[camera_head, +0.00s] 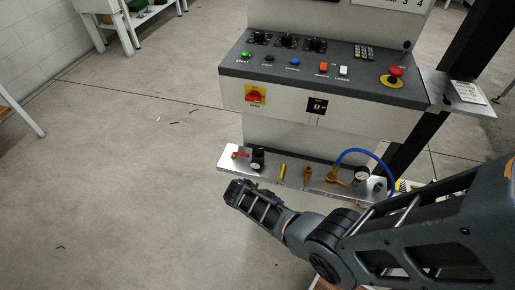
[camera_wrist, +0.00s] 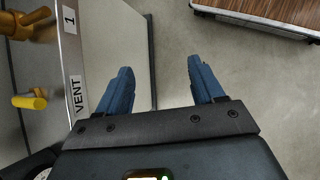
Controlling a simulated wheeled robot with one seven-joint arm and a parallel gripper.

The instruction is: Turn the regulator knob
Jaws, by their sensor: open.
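A pale panel (camera_head: 228,163) runs along the lower front of the console in the head view. A black knob-like fitting with a small gauge (camera_head: 257,160) stands near its left end, beside a red lever. I cannot tell for sure that this is the regulator knob. My gripper (camera_head: 238,191) is just in front of the panel's left end, below that fitting and apart from it. A dark round part (camera_wrist: 38,165) is partly cut off at lower left.
The panel also carries a yellow handle (camera_head: 282,172), brass fittings (camera_head: 307,174), a blue hose (camera_head: 369,151) and another gauge (camera_head: 361,173). The control console (camera_head: 325,77) stands above. Panel edge and VENT label (camera_wrist: 77,97) lie left in the wrist view.

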